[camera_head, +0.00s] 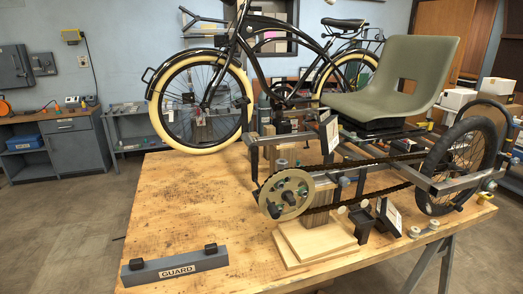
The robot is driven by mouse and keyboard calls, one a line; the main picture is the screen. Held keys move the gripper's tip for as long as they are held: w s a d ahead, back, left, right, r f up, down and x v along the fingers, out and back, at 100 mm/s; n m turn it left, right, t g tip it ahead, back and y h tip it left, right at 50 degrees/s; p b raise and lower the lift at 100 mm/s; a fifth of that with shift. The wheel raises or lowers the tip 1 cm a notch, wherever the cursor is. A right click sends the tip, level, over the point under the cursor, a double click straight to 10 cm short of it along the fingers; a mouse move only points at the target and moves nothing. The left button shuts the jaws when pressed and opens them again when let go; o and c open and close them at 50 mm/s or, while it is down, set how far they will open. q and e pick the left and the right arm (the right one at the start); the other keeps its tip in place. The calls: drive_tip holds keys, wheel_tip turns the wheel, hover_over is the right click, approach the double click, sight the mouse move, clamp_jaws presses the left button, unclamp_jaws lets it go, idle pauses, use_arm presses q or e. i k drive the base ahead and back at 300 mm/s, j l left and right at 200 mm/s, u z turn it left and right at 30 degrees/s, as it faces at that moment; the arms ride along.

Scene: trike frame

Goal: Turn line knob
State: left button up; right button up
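I cannot tell for sure which part is the line knob. A trike frame (352,165) stands on the wooden workbench (165,205). At its near end is a beige chain wheel (285,195) with dark knob-like parts on its face. A dark chain (378,159) runs from it to the right. Low in front of the frame is a small black fixture (388,217) with a white label. Small pale round parts (342,210) sit beside it. Neither of my grippers shows in this view.
A grey bar marked GUARD (176,267) lies at the bench's front left. Stacked wooden boards (313,242) lie under the chain wheel. A green-grey seat (390,80) and a black wheel (460,165) are at the right. A bicycle (250,70) stands behind. The bench's left is clear.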

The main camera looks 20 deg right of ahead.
sight(344, 181)
drive_tip(key=z, duration=1.3)
